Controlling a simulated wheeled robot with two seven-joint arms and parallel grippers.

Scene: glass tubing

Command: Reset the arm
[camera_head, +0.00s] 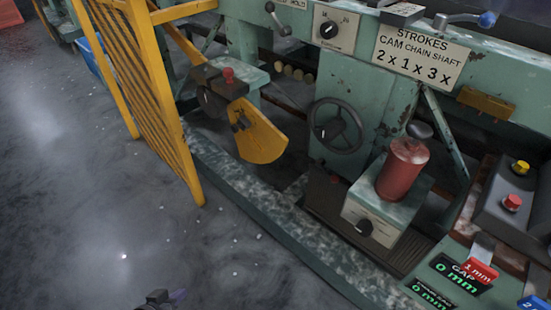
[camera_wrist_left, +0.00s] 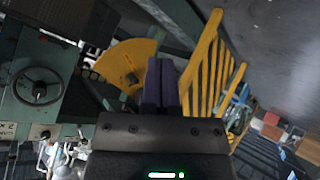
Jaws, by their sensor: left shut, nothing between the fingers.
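My left gripper (camera_head: 178,295) shows at the bottom edge of the head view, low and left of centre, over the grey floor. Only its tip end is in the picture. In the left wrist view its two dark purple fingers (camera_wrist_left: 162,84) stand together, shut, with nothing between them. The gripper is apart from the green machine (camera_head: 335,80). My right gripper is in neither view.
A yellow slatted guard (camera_head: 150,85) stands at the left. The machine carries a handwheel (camera_head: 335,126), a yellow quadrant plate (camera_head: 258,135) and a red cylinder (camera_head: 403,170). A button box (camera_head: 515,205) and gap displays (camera_head: 455,272) are at the right. The left floor is open.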

